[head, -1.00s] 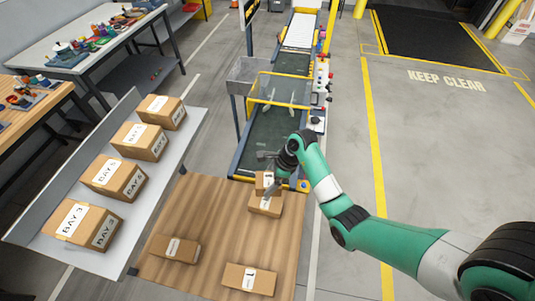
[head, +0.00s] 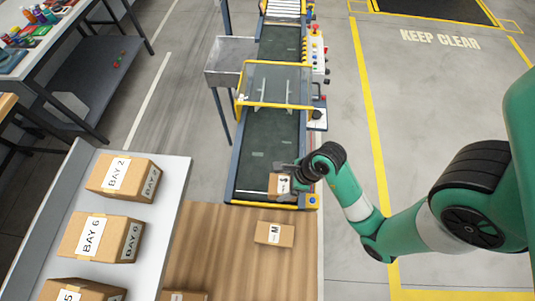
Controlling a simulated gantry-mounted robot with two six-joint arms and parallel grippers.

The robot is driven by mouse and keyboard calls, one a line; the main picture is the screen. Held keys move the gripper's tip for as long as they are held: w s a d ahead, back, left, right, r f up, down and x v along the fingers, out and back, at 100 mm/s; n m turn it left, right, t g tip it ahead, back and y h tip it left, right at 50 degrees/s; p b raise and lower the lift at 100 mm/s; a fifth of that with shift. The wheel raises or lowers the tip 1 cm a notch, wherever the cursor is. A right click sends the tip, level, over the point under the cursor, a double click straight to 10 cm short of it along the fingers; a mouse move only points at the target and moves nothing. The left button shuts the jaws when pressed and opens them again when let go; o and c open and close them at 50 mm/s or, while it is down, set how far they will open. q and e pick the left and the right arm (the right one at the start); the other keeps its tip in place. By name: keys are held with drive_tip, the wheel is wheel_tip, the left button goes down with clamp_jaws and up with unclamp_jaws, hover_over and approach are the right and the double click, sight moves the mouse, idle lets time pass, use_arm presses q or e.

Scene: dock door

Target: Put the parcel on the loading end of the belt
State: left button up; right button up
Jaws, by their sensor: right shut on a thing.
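My right gripper (head: 286,172) is shut on a small brown parcel (head: 274,188) with a white label. The parcel is at the near end of the dark green belt (head: 250,170), close to its right rail and the yellow end edge. I cannot tell whether it touches the belt or hangs just above it. The gripper's fingers are partly hidden by the wrist. My left gripper is not in view.
Another labelled parcel (head: 268,233) lies on the wooden table (head: 225,255) just before the belt. Large bay-marked boxes (head: 108,178) stand on the grey shelf at left. A clear guard with a yellow frame (head: 275,104) spans the belt farther along.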

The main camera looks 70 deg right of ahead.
drive_tip(key=shift+w+d, duration=0.25)
drive_tip(key=shift+d, duration=0.05)
drive_tip(key=shift+w+d+f+p, duration=0.2)
drive_tip(key=shift+w+d+p, duration=0.25)
drive_tip(key=shift+p, duration=0.1)
drive_tip(key=w+d+f+b, duration=0.1)
drive_tip(key=w+d+f, duration=0.1)
drive_tip(key=d+f, duration=0.1)
drive_tip(key=w+d+f+b, duration=0.2)
drive_tip(key=d, duration=0.1)
drive_tip(key=w+d+f+b, duration=0.2)
drive_tip(key=w+f, duration=0.1)
drive_tip(key=shift+d+f, duration=0.3)
drive_tip(key=shift+d, duration=0.1)
drive_tip(key=shift+w+d+f, duration=0.15)
drive_tip(key=shift+w+d, duration=0.05)
drive_tip(key=shift+d, duration=0.05)
wheel_tip(320, 180, down, 4)
drive_tip(key=shift+w+d+r+b, duration=0.1)
drive_tip(key=shift+d+b, duration=0.05)
drive_tip(key=shift+b, duration=1)
drive_tip(key=shift+r, duration=0.1)
drive_tip(key=o, duration=1.3)
